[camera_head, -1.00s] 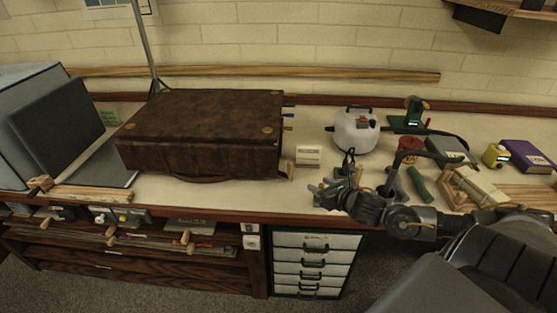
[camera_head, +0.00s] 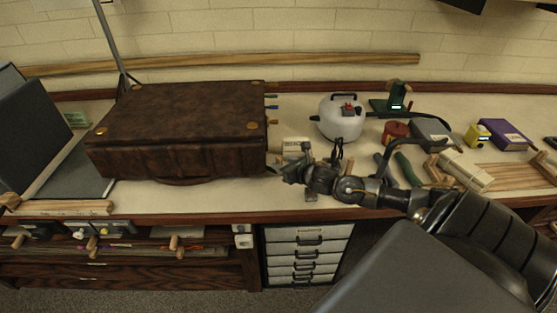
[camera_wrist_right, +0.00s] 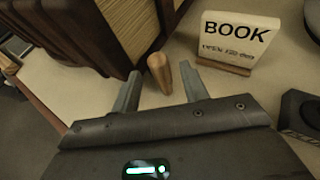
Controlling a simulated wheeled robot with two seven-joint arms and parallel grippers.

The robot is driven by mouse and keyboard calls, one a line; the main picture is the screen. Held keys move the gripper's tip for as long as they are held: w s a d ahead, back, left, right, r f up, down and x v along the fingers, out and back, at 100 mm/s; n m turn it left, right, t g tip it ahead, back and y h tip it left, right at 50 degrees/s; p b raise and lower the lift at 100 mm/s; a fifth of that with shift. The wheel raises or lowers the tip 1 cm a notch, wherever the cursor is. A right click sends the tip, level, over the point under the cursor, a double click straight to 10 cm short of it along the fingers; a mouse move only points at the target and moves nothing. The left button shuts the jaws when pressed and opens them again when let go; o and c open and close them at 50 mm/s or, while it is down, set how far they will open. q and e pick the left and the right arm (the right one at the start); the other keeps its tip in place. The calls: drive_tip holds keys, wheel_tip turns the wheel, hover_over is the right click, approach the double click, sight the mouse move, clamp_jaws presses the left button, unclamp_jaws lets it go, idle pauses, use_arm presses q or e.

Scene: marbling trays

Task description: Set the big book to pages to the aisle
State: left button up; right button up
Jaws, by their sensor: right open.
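The big book (camera_head: 180,120) is a thick brown leather volume lying flat on the bench at left centre. Its front side, toward me, is brown leather with a curved strip along its bottom edge. In the right wrist view, its brown cover (camera_wrist_right: 62,30) and tan page edges (camera_wrist_right: 130,22) show at upper left. My right gripper (camera_head: 286,172) is just off the book's front right corner. In the right wrist view this gripper (camera_wrist_right: 161,72) has its fingers apart, with a wooden peg (camera_wrist_right: 158,66) showing between them. My left gripper is out of view.
A white card reading BOOK (camera_wrist_right: 238,38) stands close by the gripper. A white round pot (camera_head: 338,120), a red tin (camera_head: 395,131), a purple book (camera_head: 502,134) and wooden pieces stand to the right. A dark panel (camera_head: 40,125) stands at left. The bench front edge runs below.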

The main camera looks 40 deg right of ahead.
sight(281, 163)
drive_tip(key=shift+x, duration=1.8)
clamp_jaws()
